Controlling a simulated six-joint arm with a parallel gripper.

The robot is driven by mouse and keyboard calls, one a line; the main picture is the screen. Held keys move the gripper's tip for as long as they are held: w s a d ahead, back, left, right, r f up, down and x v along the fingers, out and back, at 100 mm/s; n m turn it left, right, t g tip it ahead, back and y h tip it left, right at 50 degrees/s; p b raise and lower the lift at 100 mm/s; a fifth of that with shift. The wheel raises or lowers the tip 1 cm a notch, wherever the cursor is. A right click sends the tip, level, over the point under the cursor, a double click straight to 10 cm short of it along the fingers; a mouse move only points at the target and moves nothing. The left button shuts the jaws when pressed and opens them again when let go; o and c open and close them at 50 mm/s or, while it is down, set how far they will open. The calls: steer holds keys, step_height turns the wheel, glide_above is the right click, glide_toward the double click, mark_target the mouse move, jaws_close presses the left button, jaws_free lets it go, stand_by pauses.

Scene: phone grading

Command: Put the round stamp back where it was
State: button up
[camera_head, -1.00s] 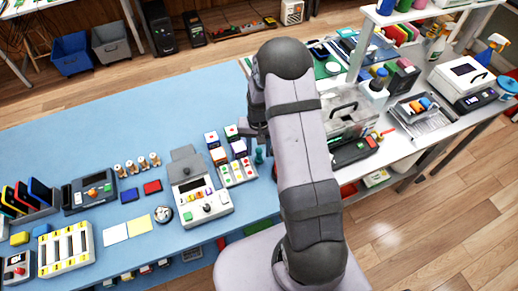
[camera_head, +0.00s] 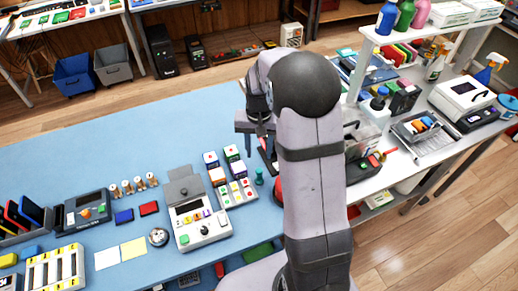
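A small teal, pawn-shaped piece (camera_head: 259,177) stands upright on the blue table, just right of the tray of coloured buttons; it looks like the round stamp, but it is too small to be sure. Several small stamps with wooden handles (camera_head: 139,183) stand in a row further left. My gripper (camera_head: 258,130) is beyond the teal piece, apart from it, over the table's right part. Its fingertips are small and partly hidden by my arm, so I cannot tell whether it is open or holds anything.
A grey device with a raised lid (camera_head: 202,232) and small coloured boxes (camera_head: 222,162) stand left of the teal piece. A dark flat object (camera_head: 268,153) lies below my gripper. The blue table's back middle (camera_head: 130,140) is clear. The white bench (camera_head: 405,165) is crowded.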

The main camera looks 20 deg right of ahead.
steer(key=s+a+r+n, duration=0.1)
steer(key=s+a, duration=0.3)
steer(key=s, duration=0.5)
steer(key=s+a+r+n, duration=0.1)
steer(key=s+a+n, duration=0.2)
steer(key=s, duration=0.7)
steer(key=shift+s+a+n, duration=0.2)
steer(key=shift+a+n, duration=0.2)
steer(key=shift+n, duration=0.4)
